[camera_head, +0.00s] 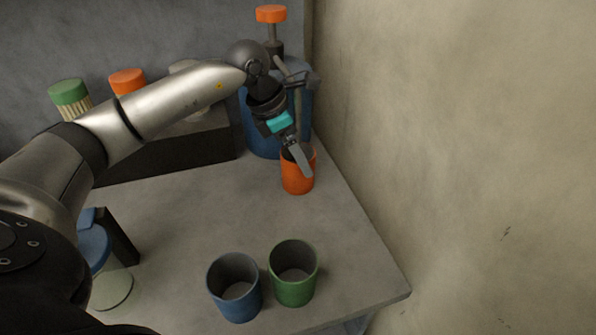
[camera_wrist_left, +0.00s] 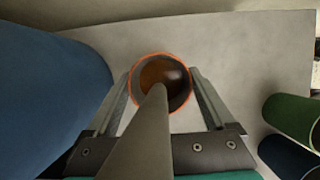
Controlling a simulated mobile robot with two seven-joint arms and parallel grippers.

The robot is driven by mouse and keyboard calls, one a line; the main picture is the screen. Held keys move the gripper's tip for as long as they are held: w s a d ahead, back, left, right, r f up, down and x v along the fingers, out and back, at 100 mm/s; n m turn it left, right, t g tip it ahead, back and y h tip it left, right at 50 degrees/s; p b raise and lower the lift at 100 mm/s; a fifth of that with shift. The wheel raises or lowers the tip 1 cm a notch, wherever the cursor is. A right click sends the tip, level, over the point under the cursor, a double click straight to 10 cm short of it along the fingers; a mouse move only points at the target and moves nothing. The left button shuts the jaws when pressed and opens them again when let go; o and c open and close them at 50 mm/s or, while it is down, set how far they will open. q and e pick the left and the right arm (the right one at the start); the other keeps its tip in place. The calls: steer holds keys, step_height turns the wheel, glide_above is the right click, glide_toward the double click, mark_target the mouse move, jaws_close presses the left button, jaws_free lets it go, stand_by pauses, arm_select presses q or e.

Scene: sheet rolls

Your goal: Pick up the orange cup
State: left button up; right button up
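The orange cup (camera_head: 296,184) stands upright on the grey table near its right edge. In the left wrist view, its round orange rim (camera_wrist_left: 137,73) opens toward the camera. My left gripper (camera_head: 302,166) is at the cup from above, with one light grey finger overlapping its near rim. In the left wrist view, the fingers (camera_wrist_left: 161,78) are spread to either side of the rim. Whether they touch the cup wall I cannot tell. A grey bar in the middle partly covers the cup's opening. My right gripper is not in view.
A large blue container (camera_head: 262,142) stands just behind the cup. A blue cup (camera_head: 235,301) and a green cup (camera_head: 294,290) stand at the front. The wall is on the right; the middle table is clear.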

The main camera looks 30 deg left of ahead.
arm_select(q)
jaws_close()
stand_by(0.5)
steer(key=shift+r, duration=0.2)
